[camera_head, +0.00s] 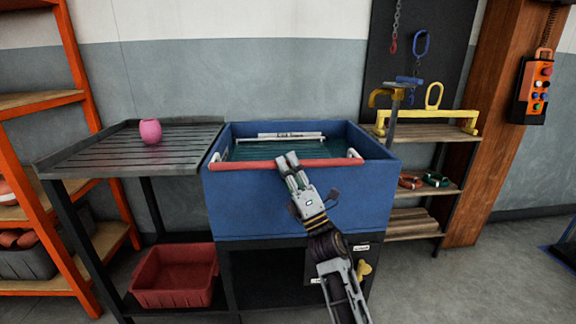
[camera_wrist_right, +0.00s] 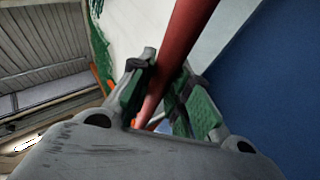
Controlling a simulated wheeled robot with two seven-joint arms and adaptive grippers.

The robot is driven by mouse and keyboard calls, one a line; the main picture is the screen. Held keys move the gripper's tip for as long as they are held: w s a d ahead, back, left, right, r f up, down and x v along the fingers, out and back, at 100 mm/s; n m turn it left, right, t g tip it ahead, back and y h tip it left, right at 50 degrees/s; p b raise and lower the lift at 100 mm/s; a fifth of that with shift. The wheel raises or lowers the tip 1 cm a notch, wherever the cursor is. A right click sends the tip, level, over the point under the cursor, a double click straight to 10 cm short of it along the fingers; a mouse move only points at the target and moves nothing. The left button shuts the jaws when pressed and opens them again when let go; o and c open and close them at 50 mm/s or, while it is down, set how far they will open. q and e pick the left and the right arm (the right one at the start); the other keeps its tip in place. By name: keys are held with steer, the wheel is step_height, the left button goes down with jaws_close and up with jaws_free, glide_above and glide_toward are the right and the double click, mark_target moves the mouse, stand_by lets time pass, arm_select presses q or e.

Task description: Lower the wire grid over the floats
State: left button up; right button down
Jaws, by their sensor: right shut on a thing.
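The wire grid's red front bar (camera_head: 240,166) runs along the front rim of the blue tank (camera_head: 300,212), with white end pieces at both ends. A pale bar (camera_head: 292,136) shows near the tank's back. The mesh is too faint to make out against the teal inside. My right gripper (camera_head: 288,160) is shut on the red bar near its middle. In the right wrist view the red bar (camera_wrist_right: 182,45) passes between the fingers (camera_wrist_right: 160,95). No floats can be made out inside the tank. One pink float (camera_head: 150,131) stands on the slatted drainboard. My left gripper is not in view.
The slatted drainboard (camera_head: 100,148) adjoins the tank on the left, mostly bare, with a red crate (camera_head: 175,278) below. A yellow-topped post (camera_head: 391,108) stands at the tank's right back corner. Shelves (camera_head: 430,133) stand at right, an orange rack (camera_head: 82,85) at left.

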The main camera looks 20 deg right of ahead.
steer(key=c, duration=1.4)
jaws_free()
steer(key=shift+w+f, duration=0.1)
steer(key=shift+f, duration=0.35)
steer(key=shift+o, duration=0.4)
steer(key=shift+r, duration=0.1)
steer(key=shift+h, duration=0.3)
steer(key=v, duration=0.8)
steer(key=shift+a, duration=0.1)
